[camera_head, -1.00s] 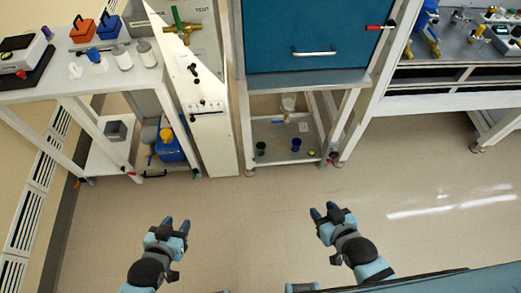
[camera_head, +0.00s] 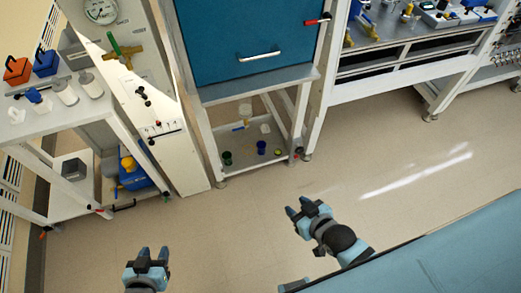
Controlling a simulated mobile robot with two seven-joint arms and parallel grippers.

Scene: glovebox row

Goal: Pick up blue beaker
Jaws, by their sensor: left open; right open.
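The blue beaker (camera_head: 261,147) stands on the low shelf (camera_head: 243,153) under the blue cabinet. A green beaker (camera_head: 227,158) stands to its left on the same shelf. My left gripper (camera_head: 153,254) is open and empty above the floor at the lower left. My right gripper (camera_head: 297,207) is open and empty above the floor, in front of the shelf and below the blue beaker in the picture. Both grippers are well apart from the beaker.
The blue cabinet (camera_head: 245,40) with a handle (camera_head: 259,57) stands above the shelf, whose white frame legs flank the opening. A yellow-green item (camera_head: 278,152) lies right of the beaker. A white panel (camera_head: 165,150) stands left. A workbench (camera_head: 400,68) is at right. The floor between is clear.

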